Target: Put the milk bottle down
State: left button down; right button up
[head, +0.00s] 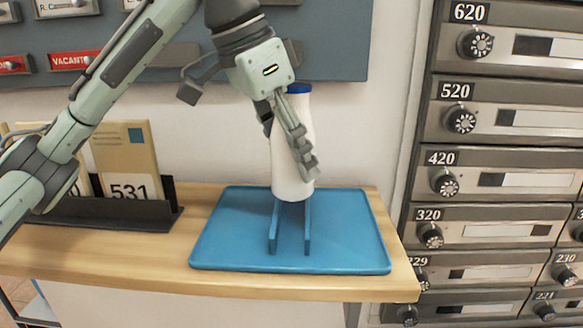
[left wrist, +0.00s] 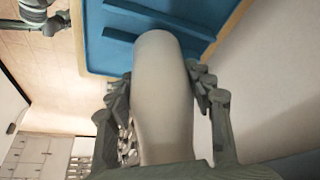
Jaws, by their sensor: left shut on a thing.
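The milk bottle (head: 288,180) is white with a blue cap and stands upright in the head view. My left gripper (head: 300,160) is shut around its body, with one finger across the front. In the left wrist view the bottle (left wrist: 163,95) lies between the two fingers of the left gripper (left wrist: 163,100). The bottle's base is over the back part of a blue tray (head: 350,235), near the back ends of two raised blue rails (head: 290,240). I cannot tell whether the base touches the tray. My right gripper is not in view.
The tray rests on a wooden shelf (head: 150,258). A dark holder (head: 110,213) with envelopes marked 531 stands at the left. Numbered mailboxes (head: 500,165) fill the right side. A grey-blue board (head: 335,45) hangs on the wall behind. The tray's right part is clear.

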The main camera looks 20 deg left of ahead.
pick_arm(q)
jog(key=shift+f, duration=1.15)
jog(key=shift+f, duration=0.1)
jog(key=c, duration=0.6)
grip_release()
jog(key=shift+f, duration=0.1)
